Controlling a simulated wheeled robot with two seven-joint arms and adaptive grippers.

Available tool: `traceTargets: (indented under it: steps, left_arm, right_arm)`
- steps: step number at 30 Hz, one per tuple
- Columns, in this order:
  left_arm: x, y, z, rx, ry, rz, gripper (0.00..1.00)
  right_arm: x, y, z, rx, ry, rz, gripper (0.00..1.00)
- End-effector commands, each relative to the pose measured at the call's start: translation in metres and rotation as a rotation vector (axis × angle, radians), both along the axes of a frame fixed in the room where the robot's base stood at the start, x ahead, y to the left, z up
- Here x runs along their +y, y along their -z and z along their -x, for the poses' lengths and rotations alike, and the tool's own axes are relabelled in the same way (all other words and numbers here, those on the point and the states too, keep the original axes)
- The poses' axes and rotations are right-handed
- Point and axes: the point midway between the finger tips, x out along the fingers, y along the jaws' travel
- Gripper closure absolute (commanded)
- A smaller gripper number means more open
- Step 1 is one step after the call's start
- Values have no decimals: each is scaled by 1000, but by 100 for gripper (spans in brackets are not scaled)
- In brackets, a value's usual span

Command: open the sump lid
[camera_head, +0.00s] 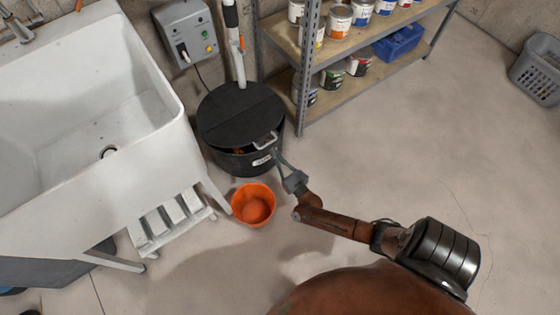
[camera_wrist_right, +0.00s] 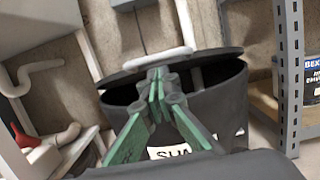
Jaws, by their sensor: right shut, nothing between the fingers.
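The sump is a black round basin (camera_head: 243,163) with a black lid (camera_head: 238,112) and a pale bar handle (camera_head: 265,141) at its front edge. The lid's front half is tilted up a little; a dark gap shows beneath it, also in the wrist view, where the lid (camera_wrist_right: 125,76) stands above the basin (camera_wrist_right: 219,102). My right gripper (camera_head: 276,153) is at the front of the lid by the handle. Its green fingers (camera_wrist_right: 157,82) are shut and empty, with tips just below the handle (camera_wrist_right: 158,58); contact is unclear. My left gripper is not in view.
A white sink (camera_head: 75,190) stands at the left. An orange bucket (camera_head: 253,204) sits on the floor before the basin. A metal shelf (camera_head: 340,95) with paint cans stands close behind right. A control box (camera_head: 186,32) and a pipe are behind.

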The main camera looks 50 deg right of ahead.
Motion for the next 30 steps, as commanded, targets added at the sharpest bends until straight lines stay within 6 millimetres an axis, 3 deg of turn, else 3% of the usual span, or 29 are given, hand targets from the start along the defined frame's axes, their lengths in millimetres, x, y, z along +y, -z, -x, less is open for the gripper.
traceTargets:
  steps: [3, 9, 30]
  left_arm:
    - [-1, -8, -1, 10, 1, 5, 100]
    - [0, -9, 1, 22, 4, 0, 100]
    - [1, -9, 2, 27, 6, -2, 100]
  right_arm:
    - [-2, -19, -8, -3, 0, 0, 100]
    - [-4, -31, -17, -2, 0, 0, 100]
    - [-4, -34, -21, 1, -3, 1, 100]
